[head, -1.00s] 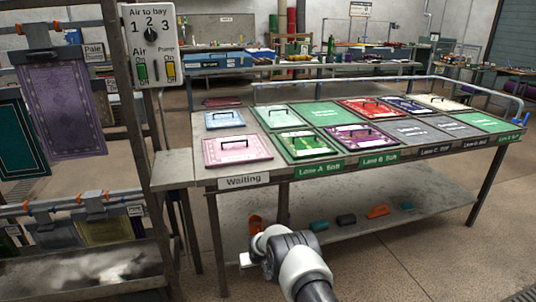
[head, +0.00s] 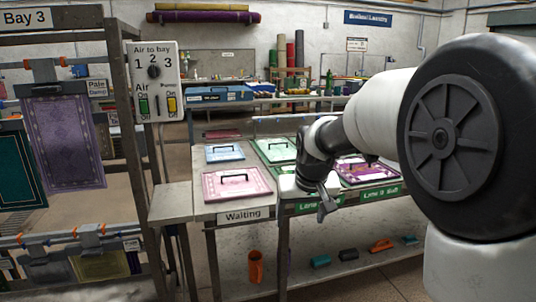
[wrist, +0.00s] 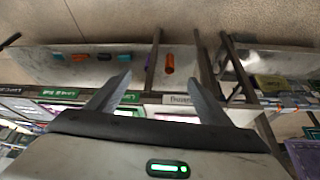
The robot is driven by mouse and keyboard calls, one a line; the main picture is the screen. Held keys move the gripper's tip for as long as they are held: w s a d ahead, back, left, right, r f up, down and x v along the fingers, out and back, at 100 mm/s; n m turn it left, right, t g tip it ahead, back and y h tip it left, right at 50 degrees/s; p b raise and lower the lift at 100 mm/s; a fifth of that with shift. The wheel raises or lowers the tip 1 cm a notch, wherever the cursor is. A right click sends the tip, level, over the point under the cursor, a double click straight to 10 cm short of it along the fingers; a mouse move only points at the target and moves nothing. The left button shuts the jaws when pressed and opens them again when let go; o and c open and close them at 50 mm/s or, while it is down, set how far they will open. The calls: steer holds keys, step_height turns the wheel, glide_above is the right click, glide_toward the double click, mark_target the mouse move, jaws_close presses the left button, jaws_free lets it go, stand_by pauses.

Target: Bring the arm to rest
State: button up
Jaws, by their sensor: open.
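My gripper (head: 328,203) is raised in front of the sorting table (head: 172,206), near its front edge by the Lane A label. In the wrist view my gripper (wrist: 152,92) shows two fingers spread apart with nothing between them. The wrist picture is turned over, with the table's lower shelf above the fingers. My arm folds up across the right of the head view and hides the table's right part.
Framed rug samples with handles, such as a pink one (head: 237,183) and a blue one (head: 225,153), lie on the table. The control box (head: 154,82) is at left, beside hanging rugs (head: 62,142).

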steer(key=s+d+r+m, duration=0.1)
steer(key=s+d+r, duration=0.15)
steer(key=s, duration=1.25)
steer(key=s+d+r, duration=0.1)
steer(key=s+d, duration=0.2)
steer(key=s, duration=1.1)
step_height(320, 180, up, 26)
steer(key=p, duration=2.5)
steer(key=shift+d+f+p, duration=0.15)
steer(key=shift+f+p, duration=0.05)
steer(key=shift+p, duration=0.2)
